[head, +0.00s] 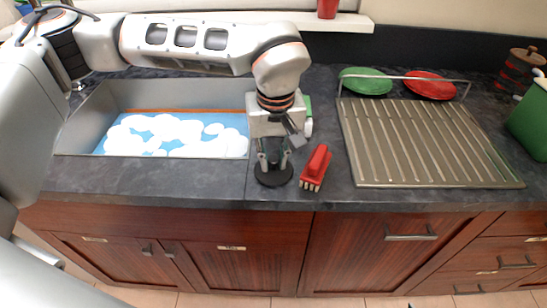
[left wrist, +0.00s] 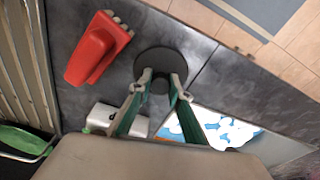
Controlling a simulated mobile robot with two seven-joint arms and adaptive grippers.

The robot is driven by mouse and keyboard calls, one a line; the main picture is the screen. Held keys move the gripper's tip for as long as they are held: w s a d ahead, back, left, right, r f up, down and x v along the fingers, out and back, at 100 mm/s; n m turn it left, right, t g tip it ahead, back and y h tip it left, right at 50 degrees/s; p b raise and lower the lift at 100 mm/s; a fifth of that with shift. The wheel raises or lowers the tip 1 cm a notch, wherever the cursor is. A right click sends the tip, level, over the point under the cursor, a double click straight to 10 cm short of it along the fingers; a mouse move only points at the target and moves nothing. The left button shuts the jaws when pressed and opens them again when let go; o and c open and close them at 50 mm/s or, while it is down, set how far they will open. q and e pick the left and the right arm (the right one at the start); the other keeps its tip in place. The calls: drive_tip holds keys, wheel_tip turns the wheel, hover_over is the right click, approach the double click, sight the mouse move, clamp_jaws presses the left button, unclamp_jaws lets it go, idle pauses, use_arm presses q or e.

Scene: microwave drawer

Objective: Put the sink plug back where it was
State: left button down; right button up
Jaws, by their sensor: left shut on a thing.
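The sink plug (head: 273,175) is a round black disc with a raised knob, on the dark counter just right of the sink. My left gripper (head: 273,158) points down over it. In the left wrist view the fingertips of my left gripper (left wrist: 160,78) close on the knob of the plug (left wrist: 157,60). Whether the plug rests on the counter or is just above it, I cannot tell. The sink (head: 95,105) holds blue water with white foam, so its drain is hidden. My right gripper does not show.
A red brush (head: 316,166) lies close right of the plug. A white object (left wrist: 103,117) stands behind the gripper. The counter's front edge is near.

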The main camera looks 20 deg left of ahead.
sight(275, 163)
use_arm(q)
drive_tip(key=shift+f, duration=0.15)
drive_tip(key=c, duration=1.9)
unclamp_jaws()
drive_tip(key=shift+r, duration=0.2)
drive_tip(key=r, duration=0.4)
drive_tip(key=s+r, duration=0.1)
drive_tip(key=r, duration=0.7)
drive_tip(key=shift+s+d, duration=0.15)
drive_tip(key=shift+d, duration=0.15)
